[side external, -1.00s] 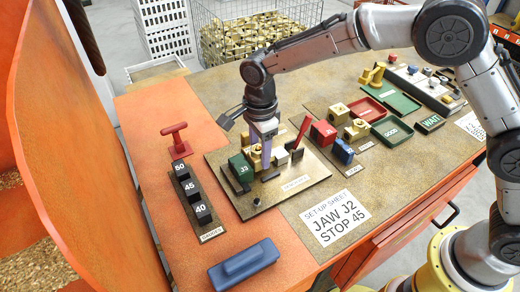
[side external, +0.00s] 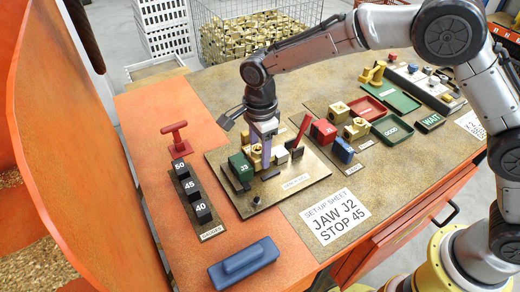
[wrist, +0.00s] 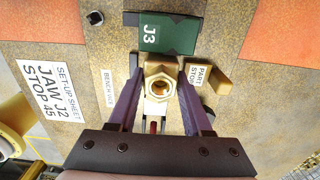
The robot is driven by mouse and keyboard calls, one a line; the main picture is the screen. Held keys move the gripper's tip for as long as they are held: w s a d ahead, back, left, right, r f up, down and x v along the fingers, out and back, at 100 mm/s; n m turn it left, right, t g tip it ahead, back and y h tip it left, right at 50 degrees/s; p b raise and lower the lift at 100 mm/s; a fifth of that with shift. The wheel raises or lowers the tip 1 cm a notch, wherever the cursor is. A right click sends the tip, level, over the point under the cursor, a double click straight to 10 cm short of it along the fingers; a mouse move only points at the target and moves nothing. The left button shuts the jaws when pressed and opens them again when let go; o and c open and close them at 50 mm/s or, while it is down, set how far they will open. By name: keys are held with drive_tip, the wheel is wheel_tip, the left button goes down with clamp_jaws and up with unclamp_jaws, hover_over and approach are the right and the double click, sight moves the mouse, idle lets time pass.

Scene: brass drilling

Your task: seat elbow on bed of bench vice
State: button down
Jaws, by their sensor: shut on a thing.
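The brass elbow (wrist: 160,84) sits between the two purple fingers of my gripper (wrist: 160,72) in the wrist view, its round opening facing the camera. My gripper is shut on it. In the side view my gripper (side external: 266,160) points down over the bench vice (side external: 300,179), and the fingers largely hide the elbow. A green jaw block marked J3 (wrist: 168,36) is on the vice, just beyond the elbow. It also shows in the side view (side external: 240,168). I cannot tell whether the elbow touches the vice bed.
A part stop (wrist: 208,76) stands close beside the right finger. A red lever (side external: 302,128) rises at the vice's right. The set-up sheet (side external: 335,216) reads JAW J2, STOP 45. A rack of black stops (side external: 192,196) and red and blue blocks (side external: 323,132) (side external: 342,150) stand nearby.

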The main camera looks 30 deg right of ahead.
drive_tip(key=shift+f, duration=0.45)
idle(0.5)
drive_tip(key=shift+c, duration=1.6)
unclamp_jaws()
drive_tip(key=shift+o, duration=0.5)
drive_tip(key=shift+f, duration=0.15)
drive_tip(key=shift+o, duration=1.1)
drive_tip(key=shift+r, duration=0.2)
drive_tip(key=shift+r, duration=3.4)
